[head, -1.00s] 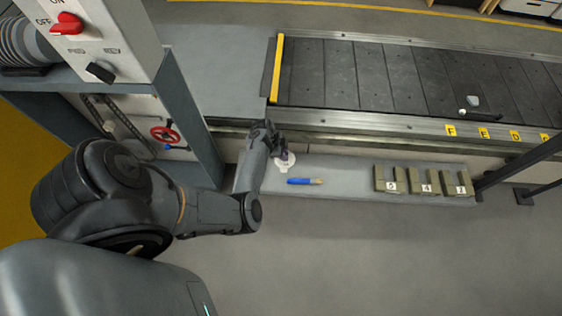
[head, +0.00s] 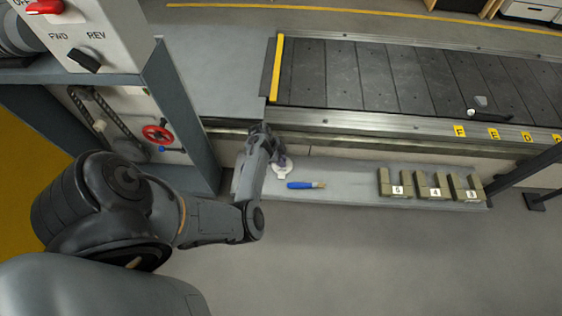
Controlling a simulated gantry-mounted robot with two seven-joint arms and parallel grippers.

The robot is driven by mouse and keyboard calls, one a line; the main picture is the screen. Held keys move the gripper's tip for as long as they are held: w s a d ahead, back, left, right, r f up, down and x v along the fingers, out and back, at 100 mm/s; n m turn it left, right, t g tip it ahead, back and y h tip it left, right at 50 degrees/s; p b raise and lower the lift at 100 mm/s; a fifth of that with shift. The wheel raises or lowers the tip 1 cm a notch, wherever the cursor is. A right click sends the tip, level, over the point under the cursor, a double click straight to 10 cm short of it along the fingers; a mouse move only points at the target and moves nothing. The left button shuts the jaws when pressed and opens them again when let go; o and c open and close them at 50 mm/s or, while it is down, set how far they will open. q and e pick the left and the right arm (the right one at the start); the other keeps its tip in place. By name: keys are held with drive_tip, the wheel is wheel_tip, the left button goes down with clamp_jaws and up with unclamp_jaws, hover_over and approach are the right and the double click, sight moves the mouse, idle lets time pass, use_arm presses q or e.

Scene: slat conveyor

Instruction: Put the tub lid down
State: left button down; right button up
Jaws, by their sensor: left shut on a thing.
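The tub lid (head: 283,169), a small white disc with a tab, is at the left part of the low grey shelf (head: 345,180) in front of the conveyor. My left gripper (head: 280,160) reaches down over it from the left and is shut on it. The fingers and wrist cover part of the lid. I cannot tell whether the lid touches the shelf or is just above it. My right gripper is not in view.
A blue-handled brush (head: 303,185) lies just right of the lid. Numbered olive blocks (head: 435,186) stand at the shelf's right end. Bare shelf lies between. The slat conveyor (head: 390,75) is behind; a control panel (head: 95,45) and red handwheel (head: 157,134) are left.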

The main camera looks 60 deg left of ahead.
use_arm(q)
drive_tip(key=c, duration=1.1)
unclamp_jaws()
drive_tip(key=shift+f, duration=0.1)
drive_tip(key=shift+o, duration=0.2)
